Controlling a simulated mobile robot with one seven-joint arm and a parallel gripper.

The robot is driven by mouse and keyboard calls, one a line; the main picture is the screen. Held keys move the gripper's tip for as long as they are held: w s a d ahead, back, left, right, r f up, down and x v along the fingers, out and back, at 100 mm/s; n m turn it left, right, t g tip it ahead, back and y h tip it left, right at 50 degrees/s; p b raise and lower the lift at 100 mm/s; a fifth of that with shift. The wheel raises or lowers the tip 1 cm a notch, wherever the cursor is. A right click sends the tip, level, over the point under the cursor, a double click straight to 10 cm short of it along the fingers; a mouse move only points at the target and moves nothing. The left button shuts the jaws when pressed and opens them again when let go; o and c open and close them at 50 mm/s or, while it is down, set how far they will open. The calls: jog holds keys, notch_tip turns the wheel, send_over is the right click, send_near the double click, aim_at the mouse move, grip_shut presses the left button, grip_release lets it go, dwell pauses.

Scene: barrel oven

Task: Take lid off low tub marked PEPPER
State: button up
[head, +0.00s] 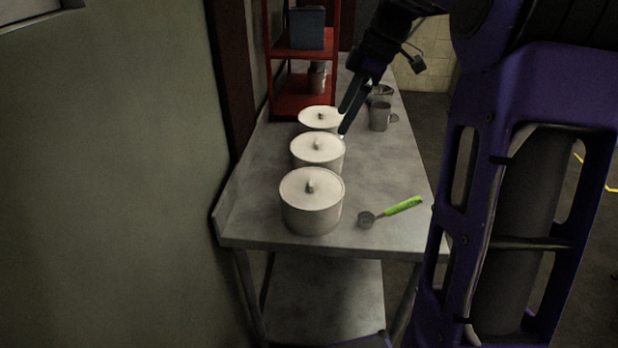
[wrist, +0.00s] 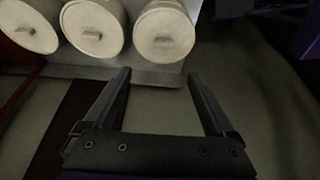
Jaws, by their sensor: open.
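Three pale round tubs with knobbed lids stand in a row on the metal table: a near tub (head: 311,213), a middle tub (head: 317,160) and a far tub (head: 318,126). No marking is readable, so I cannot tell which is PEPPER. All three lids are on: the near lid (head: 308,187), the middle lid (head: 315,146) and the far lid (head: 320,117). My gripper (head: 345,118) is open and empty, by the far and middle tubs in the head view. In the wrist view the lids show beyond the open fingers (wrist: 158,75), with the nearest tub's lid (wrist: 164,32) at right.
A red shelf (head: 301,101) stands at the table's back left. Metal cups (head: 379,117) stand at the back right. A green-handled scoop (head: 403,206) lies right of the near tub. A wall (head: 110,180) borders the table's left side. The table's (head: 385,165) middle right is clear.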

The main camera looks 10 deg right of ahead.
jog(key=b, duration=0.2)
send_over(312, 180)
jog(key=d, duration=0.2)
notch_tip(312, 180, down, 11)
jog(key=shift+a, duration=0.1)
jog(key=shift+s+d+x, duration=0.15)
jog(key=shift+s+x, duration=0.05)
jog(key=shift+x, duration=1.15)
jog(key=shift+s+d+x, duration=0.1)
jog(key=shift+s+x, duration=0.1)
jog(key=shift+x, duration=1.15)
jog(key=shift+f, duration=0.15)
jog(key=shift+c, duration=0.3)
jog(key=c, duration=1.4)
